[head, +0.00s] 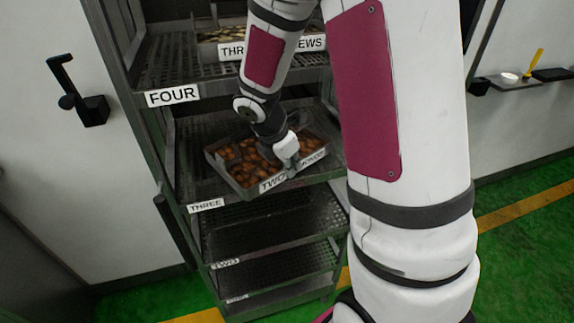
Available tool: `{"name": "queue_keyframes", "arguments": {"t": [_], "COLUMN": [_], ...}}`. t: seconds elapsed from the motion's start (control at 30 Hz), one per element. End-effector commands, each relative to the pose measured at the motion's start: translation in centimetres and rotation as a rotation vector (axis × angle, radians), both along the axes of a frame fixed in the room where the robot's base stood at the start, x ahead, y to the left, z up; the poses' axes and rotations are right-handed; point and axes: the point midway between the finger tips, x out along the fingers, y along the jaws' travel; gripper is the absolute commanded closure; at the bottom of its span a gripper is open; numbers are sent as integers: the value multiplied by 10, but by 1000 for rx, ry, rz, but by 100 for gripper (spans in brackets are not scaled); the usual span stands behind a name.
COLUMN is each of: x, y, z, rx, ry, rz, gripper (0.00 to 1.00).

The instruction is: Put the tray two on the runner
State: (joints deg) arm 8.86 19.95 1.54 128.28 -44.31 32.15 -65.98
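Tray two (240,192) is a grey tray of brown, nut-like pieces, with a front label that starts with "TWO". It is at the level of the rack shelf labelled THREE (206,206) and turned askew to it. I cannot tell whether it rests on that shelf or hangs just above it. My gripper (291,163) comes down from above at the tray's front wall. It appears shut on that wall, with a grey finger in front of it beside the label; the other finger is mostly hidden. The runner labelled TWO (226,264) is lower in the rack and looks empty.
Another tray (225,34), its label partly covered by my arm, stands above the perforated shelf labelled FOUR (172,95). Another runner (237,298) is lowest. A door handle (82,97) juts out at left. My arm hides the rack's right side.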

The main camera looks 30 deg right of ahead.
Motion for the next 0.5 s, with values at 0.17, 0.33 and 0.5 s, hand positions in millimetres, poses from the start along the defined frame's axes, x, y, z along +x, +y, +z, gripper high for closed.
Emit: {"name": "queue_keyframes", "arguments": {"t": [0.17, 0.33, 0.5], "x": [4, 3, 4], "y": [-4, -4, -4], "z": [-4, -4, -5], "rx": [-1, -1, -1], "ry": [-5, -5, -5], "rz": [-1, 0, 0], "gripper": [100, 100, 100]}}
